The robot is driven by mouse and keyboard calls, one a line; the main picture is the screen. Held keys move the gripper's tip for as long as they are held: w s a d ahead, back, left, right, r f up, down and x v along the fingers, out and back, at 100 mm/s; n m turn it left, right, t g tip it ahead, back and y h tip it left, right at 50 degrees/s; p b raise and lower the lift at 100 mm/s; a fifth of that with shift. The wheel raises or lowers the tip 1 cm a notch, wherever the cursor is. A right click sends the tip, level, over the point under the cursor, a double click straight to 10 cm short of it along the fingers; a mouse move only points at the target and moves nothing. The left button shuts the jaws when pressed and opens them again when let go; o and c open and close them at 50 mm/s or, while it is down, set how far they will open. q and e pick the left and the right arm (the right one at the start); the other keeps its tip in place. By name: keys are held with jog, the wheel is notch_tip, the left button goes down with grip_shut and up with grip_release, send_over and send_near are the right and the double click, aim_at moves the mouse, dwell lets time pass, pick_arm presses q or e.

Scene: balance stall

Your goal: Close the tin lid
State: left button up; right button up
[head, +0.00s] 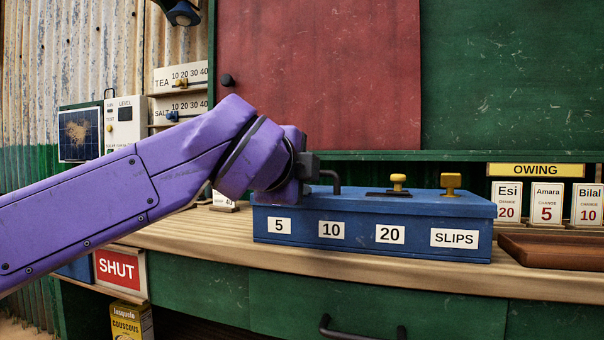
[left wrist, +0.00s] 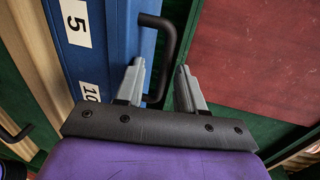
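The blue tin (head: 372,228) stands on the wooden counter, its front labelled 5, 10, 20 and SLIPS. Its blue lid (head: 430,205) lies flat on top and looks shut. A black bent handle (head: 336,184) rises near the lid's left end; it also shows in the left wrist view (left wrist: 172,38). My left gripper (head: 308,167) is at this handle, over the tin's left end. In the left wrist view the gripper's two grey fingers (left wrist: 160,70) are apart, with the handle close by; I cannot tell if they touch it. My right gripper is not in view.
Two yellow knobs (head: 398,182) (head: 451,184) stand on the tin's top. A brown tray (head: 556,251) lies to the right, below the OWING price cards (head: 547,203). A red panel (head: 320,70) stands behind. The counter (head: 400,262) before the tin is clear.

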pick_arm(q)
jog(key=v, duration=1)
jog(key=shift+s, duration=0.25)
jog(key=shift+r, duration=0.1)
